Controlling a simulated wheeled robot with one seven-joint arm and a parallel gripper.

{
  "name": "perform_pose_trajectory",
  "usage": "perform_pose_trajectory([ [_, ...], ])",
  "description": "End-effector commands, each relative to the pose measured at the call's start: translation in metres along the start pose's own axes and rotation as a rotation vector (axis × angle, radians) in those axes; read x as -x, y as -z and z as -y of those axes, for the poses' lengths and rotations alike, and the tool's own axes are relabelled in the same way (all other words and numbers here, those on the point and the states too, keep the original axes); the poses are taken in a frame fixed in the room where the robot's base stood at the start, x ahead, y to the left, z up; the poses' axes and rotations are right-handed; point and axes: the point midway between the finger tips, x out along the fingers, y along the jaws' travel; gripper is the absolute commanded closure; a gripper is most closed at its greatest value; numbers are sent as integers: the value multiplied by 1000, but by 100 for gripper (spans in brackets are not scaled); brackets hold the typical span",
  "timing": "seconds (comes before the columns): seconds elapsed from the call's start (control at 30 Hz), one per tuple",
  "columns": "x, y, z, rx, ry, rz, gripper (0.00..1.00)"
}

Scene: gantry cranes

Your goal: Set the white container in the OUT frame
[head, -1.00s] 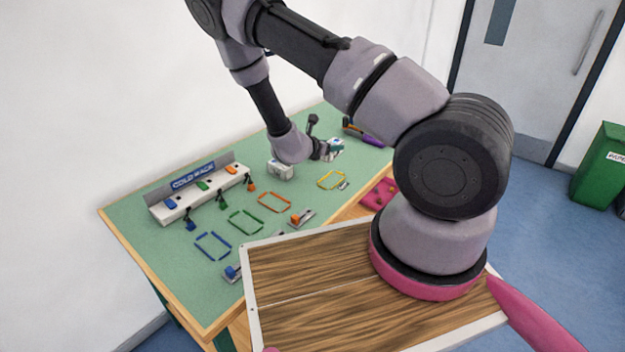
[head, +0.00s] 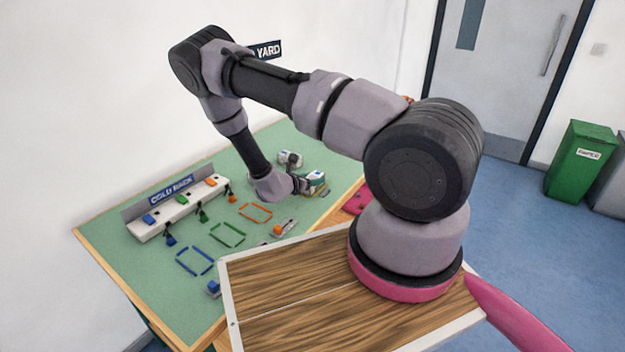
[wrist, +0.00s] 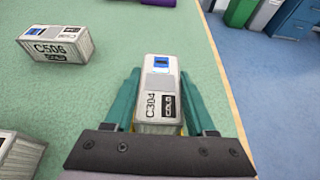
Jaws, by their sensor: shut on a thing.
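A white container marked C304 (wrist: 158,95) sits between the teal fingers of my gripper (wrist: 160,76) in the wrist view. My gripper is shut on it, with one finger along each side. In the head view my gripper (head: 306,184) is low over the right side of the green table, and the held container (head: 316,177) shows only in part. A little yellow shows beside the container's near end in the wrist view. The yellow frame is otherwise hidden, and no OUT label is readable. I cannot tell whether the container touches the table.
Another white container, C506 (wrist: 55,45), stands to the left; part of a third (wrist: 16,152) shows at lower left. Orange (head: 255,212), green (head: 227,235) and blue (head: 195,261) frames lie empty. The COLD RACK (head: 178,208) stands at the left. The table edge (wrist: 215,75) is close on the right.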

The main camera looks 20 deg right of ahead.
Motion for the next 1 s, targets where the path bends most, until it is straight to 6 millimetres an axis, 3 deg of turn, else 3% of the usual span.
perform_pose_trajectory([
  [0.2,-1,3,0,1,0,0,100],
  [0.23,-1,3,0,1,0,0,37],
  [0.3,-1,3,0,1,0,0,14],
  [0.7,3,-1,-1,1,-1,0,14],
  [1.0,60,0,-1,1,-4,-1,14],
])
